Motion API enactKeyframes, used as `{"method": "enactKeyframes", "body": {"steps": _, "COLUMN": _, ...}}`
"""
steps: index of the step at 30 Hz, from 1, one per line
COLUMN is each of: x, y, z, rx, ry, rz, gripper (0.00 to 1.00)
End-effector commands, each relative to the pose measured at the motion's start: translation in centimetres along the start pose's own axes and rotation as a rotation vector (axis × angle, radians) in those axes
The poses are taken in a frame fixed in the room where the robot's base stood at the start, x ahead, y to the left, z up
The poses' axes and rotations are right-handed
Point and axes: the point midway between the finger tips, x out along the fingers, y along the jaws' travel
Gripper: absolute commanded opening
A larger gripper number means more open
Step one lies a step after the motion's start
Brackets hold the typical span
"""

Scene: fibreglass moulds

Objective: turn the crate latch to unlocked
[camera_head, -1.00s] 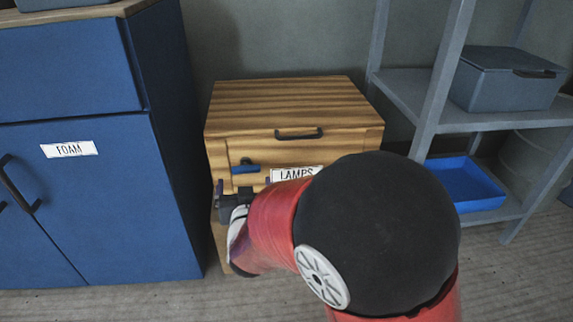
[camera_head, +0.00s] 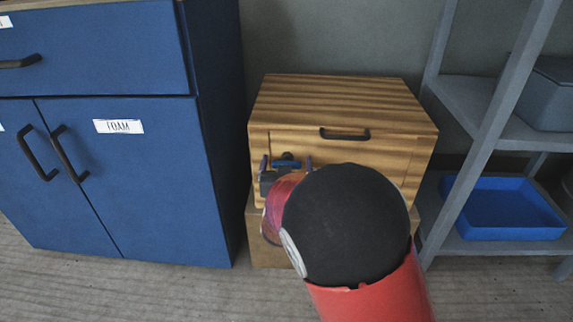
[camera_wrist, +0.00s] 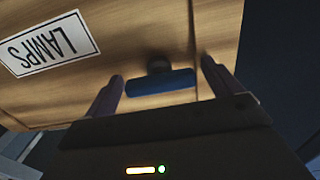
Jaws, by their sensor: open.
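The wooden crate (camera_head: 345,98) stands against the wall, with a dark handle (camera_head: 345,136) on its front. Its latch (camera_head: 286,164) is a blue bar on a dark round pivot, lying about level on the front panel. In the wrist view the blue latch bar (camera_wrist: 160,83) lies between my fingers, with a gap at each side. My gripper (camera_wrist: 162,69) is open, one finger on either side of the latch, and holds nothing. The LAMPS label (camera_wrist: 48,43) shows upside down in the wrist view; my arm hides it in the head view.
A blue cabinet (camera_head: 120,200) labelled FOAM stands close on the left. A grey shelf rack (camera_head: 465,105) stands on the right, with a blue tray (camera_head: 503,205) on its lower shelf and a grey bin (camera_head: 545,95) above. Some floor shows in front.

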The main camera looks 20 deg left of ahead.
Motion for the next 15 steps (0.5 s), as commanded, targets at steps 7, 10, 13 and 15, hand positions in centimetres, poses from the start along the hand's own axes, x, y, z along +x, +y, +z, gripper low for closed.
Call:
{"method": "enactKeyframes", "body": {"steps": 7, "x": -0.02, "y": 0.00, "z": -0.01, "rx": 0.000, "ry": 0.000, "rz": 0.000, "gripper": 0.74}}
{"method": "enactKeyframes", "body": {"steps": 10, "x": -0.03, "y": 0.00, "z": -0.01, "rx": 0.000, "ry": 0.000, "rz": 0.000, "gripper": 0.61}}
{"method": "enactKeyframes", "body": {"steps": 13, "x": -0.04, "y": 0.00, "z": -0.01, "rx": 0.000, "ry": 0.000, "rz": 0.000, "gripper": 0.48}}
{"method": "enactKeyframes", "body": {"steps": 15, "x": -0.04, "y": -0.01, "z": -0.01, "rx": 0.000, "ry": 0.000, "rz": 0.000, "gripper": 0.46}}
